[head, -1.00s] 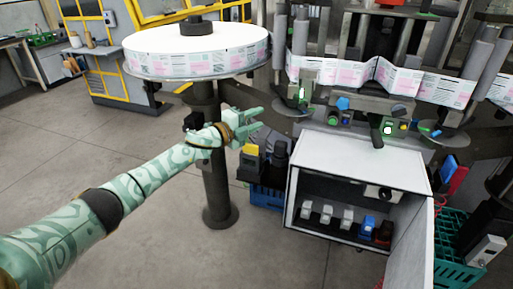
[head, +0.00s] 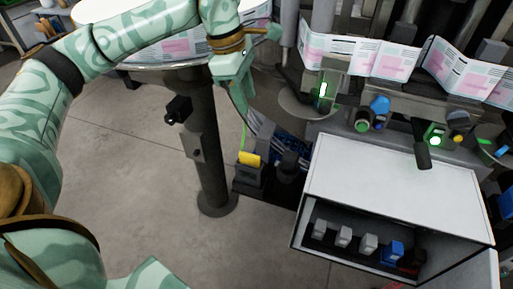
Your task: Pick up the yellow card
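A small yellow piece, which looks like the yellow card (head: 250,159), sits upright in the top of a dark holder (head: 249,176), left of the white cabinet. My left gripper (head: 242,112) points downward above the yellow piece and is apart from it in the picture. Its fingers overlap in this view, so I cannot see whether there is a gap between them. Nothing shows held in it. My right gripper is not in view.
A dark post (head: 209,150) stands just left of the holder. The open white cabinet (head: 395,185) with small grey and blue items is at the right. The labeller with its printed paper web (head: 385,62) is above. Bare floor (head: 120,190) lies to the left.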

